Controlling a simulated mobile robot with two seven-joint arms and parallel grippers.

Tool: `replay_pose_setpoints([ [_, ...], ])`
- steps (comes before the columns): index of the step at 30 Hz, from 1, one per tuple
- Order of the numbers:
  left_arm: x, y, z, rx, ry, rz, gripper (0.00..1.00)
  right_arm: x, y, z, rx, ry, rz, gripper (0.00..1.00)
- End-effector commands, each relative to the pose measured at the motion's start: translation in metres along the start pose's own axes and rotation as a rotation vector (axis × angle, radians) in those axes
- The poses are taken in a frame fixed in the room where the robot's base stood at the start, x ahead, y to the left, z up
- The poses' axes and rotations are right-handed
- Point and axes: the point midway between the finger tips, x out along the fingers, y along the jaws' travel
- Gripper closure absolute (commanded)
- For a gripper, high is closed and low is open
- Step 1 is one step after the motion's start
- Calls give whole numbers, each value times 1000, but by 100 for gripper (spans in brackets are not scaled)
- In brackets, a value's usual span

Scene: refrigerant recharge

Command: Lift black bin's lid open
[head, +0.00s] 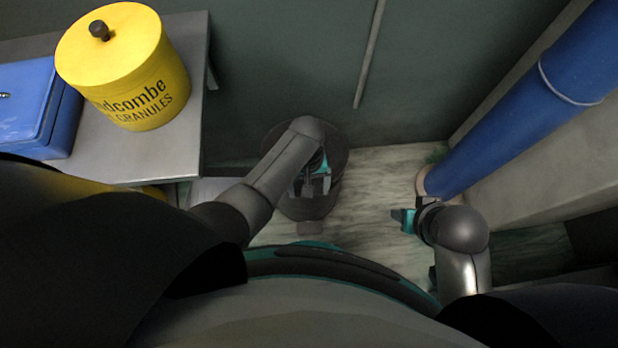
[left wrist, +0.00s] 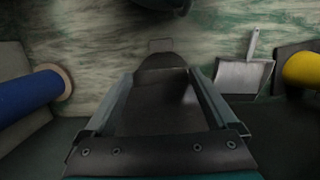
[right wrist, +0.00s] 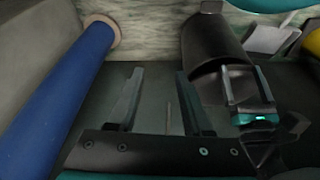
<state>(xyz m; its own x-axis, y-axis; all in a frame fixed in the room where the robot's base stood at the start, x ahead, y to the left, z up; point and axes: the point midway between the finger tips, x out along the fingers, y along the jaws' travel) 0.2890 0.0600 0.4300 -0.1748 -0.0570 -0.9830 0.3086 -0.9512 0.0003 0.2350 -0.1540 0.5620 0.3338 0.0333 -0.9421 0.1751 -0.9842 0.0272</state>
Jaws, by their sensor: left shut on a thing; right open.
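The black bin (head: 310,206) stands on the floor near the wall, with a small pedal (head: 310,229) at its front. It also shows in the right wrist view (right wrist: 212,42). My left gripper (head: 314,184) is over the bin's top, shut on the dark lid (left wrist: 160,105), which lies between its fingers in the left wrist view. My arm hides part of the lid in the head view, and I cannot tell how far it is raised. My right gripper (head: 404,219) is open and empty, to the right of the bin; its fingers are apart in its wrist view (right wrist: 155,100).
A blue pipe (head: 525,100) rises at the right. At the left a grey table (head: 165,155) bears a yellow canister (head: 130,70) and a blue box (head: 30,105). A grey dustpan (left wrist: 243,76) lies near the bin. Marbled floor (head: 375,190) is clear between bin and pipe.

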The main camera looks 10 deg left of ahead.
Motion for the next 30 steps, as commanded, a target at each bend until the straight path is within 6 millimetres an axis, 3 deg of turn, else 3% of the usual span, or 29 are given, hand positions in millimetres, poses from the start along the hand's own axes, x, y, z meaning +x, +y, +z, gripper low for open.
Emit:
replay_pose_setpoints([
  [15, -54, 0, -12, -1, -194, -1, 100, 43, -2, 36, -4, -85, -5, 50],
  [30, -101, 0, -37, -1, -175, 1, 100, 78, 2, 75, -11, -132, 1, 50],
])
